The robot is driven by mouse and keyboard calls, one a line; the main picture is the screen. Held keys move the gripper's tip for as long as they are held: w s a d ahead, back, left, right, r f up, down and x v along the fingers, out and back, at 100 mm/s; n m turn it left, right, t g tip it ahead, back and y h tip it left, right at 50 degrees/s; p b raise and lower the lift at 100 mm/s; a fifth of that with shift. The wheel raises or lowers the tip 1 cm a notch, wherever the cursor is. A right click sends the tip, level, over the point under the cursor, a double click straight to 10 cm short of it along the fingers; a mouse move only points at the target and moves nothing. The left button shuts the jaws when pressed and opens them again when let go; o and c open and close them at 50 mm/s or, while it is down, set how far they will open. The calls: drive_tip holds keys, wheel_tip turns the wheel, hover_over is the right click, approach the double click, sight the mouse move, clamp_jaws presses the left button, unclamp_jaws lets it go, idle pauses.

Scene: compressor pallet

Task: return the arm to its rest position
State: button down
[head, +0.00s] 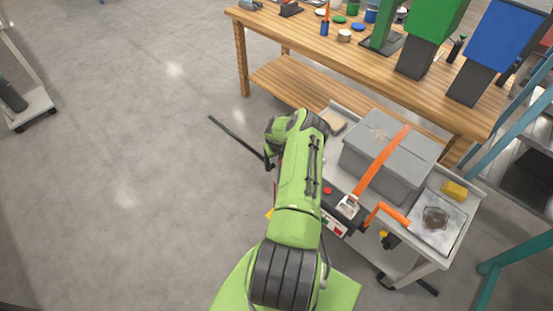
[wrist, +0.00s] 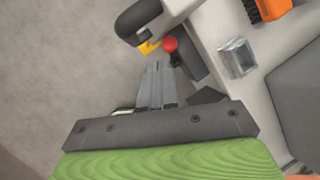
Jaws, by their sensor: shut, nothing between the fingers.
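My green arm reaches forward from the bottom of the head view, bent at a dark joint, over the left side of a cart. My gripper (wrist: 157,72) shows in the wrist view as two grey fingers close together, shut and empty. It points toward the floor and the cart's edge, near a red knob (wrist: 170,44) and a black curved handle (wrist: 137,20). I cannot tell whether the fingers touch anything. In the head view my gripper is hidden behind the arm.
The grey cart (head: 455,240) carries a grey box (head: 375,165) with an orange strap (head: 383,160), and a yellow block (head: 454,190). A wooden workbench (head: 300,45) stands behind. A thin black bar (head: 235,140) lies left of my arm. The floor (head: 110,170) further left is clear.

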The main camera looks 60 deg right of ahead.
idle(0.7)
drive_tip(key=w+a+r+n+t, duration=0.1)
drive_tip(key=w+a+r+n, duration=0.45)
drive_tip(key=r, duration=0.35)
drive_tip(key=w+a+r+n+y, duration=0.1)
drive_tip(key=w+a+r+n, duration=0.4)
drive_tip(key=r, duration=0.4)
drive_tip(key=w+a+r+n+t, duration=0.1)
drive_tip(key=w+a+r+n, duration=0.2)
drive_tip(key=a+r+n, duration=0.55)
drive_tip(key=s+a+r+n, duration=0.4)
drive_tip(key=a+r+n, duration=0.4)
drive_tip(key=a+r, duration=0.5)
drive_tip(key=s+a+r+n+y, duration=0.1)
drive_tip(key=s+a+r+n, duration=0.1)
drive_tip(key=s+a+n, duration=0.3)
drive_tip(key=s+a+r+n+y, duration=0.1)
drive_tip(key=s+a+n, duration=0.4)
drive_tip(key=s, duration=0.5)
drive_tip(key=s+a+r+n+t+y, duration=0.1)
drive_tip(key=s+a+n, duration=0.3)
drive_tip(key=s, duration=0.4)
drive_tip(key=shift+s+a+r+n+y, duration=0.3)
drive_tip(key=shift+a+r+n, duration=0.1)
drive_tip(key=shift+r+n, duration=0.5)
